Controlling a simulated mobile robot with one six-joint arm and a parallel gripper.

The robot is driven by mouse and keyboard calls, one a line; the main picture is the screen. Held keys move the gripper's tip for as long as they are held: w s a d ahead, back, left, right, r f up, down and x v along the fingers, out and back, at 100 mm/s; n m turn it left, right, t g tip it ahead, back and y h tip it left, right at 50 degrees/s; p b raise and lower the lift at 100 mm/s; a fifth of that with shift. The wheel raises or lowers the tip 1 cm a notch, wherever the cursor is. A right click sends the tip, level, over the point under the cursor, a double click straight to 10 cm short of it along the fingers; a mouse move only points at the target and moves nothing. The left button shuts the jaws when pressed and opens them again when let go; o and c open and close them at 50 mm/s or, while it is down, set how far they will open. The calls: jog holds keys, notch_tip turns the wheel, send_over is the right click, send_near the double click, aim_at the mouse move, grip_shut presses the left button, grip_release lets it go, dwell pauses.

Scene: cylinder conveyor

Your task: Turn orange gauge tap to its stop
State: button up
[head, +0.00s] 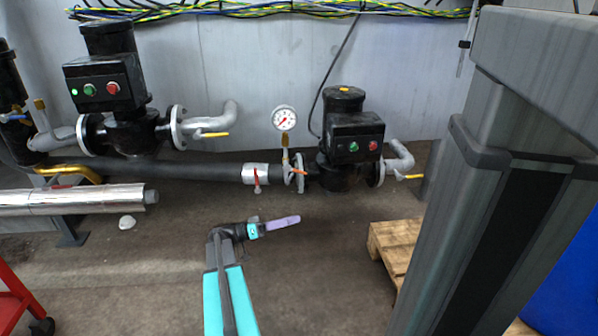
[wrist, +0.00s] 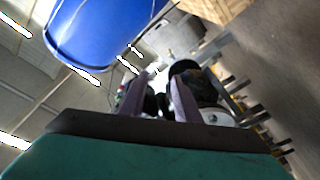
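The orange gauge tap (head: 299,172) is a small lever on the thin stem under the round white pressure gauge (head: 284,118), beside a pipe flange in the head view. My gripper (head: 297,219) has purple fingers and is in front of and below the tap, clearly apart from it, pointing right. The wrist view shows the two fingers of my gripper (wrist: 157,82) spread with a gap between them and nothing clearly held. I cannot make out the tap in the wrist view.
A dark horizontal pipe (head: 190,169) runs behind my gripper, with a red-handled valve (head: 256,180) left of the tap. A black pump (head: 345,140) stands right of it. A wooden pallet (head: 395,240) lies at right. A blue barrel (wrist: 95,30) shows in the wrist view.

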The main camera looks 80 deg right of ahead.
jog(key=w+r+n+t+y+p, duration=0.1)
jog(key=w+r+n+t+p, duration=0.2)
jog(key=r, duration=0.5)
jog(key=t+p, duration=0.1)
jog(key=p, duration=0.5)
send_near(299, 172)
jog(key=w+a, duration=0.1)
jog(key=w, duration=0.2)
jog(key=shift+a+r+n+b, duration=0.2)
jog(key=shift+r+n+b, duration=0.1)
jog(key=shift+s, duration=0.1)
jog(key=b+x, duration=0.4)
jog(key=x, duration=0.8)
jog(key=shift+d+f, duration=0.15)
jog(key=shift+d, duration=0.1)
jog(key=shift+s+d+b, duration=0.35)
jog(key=shift+s, duration=0.2)
grip_shut()
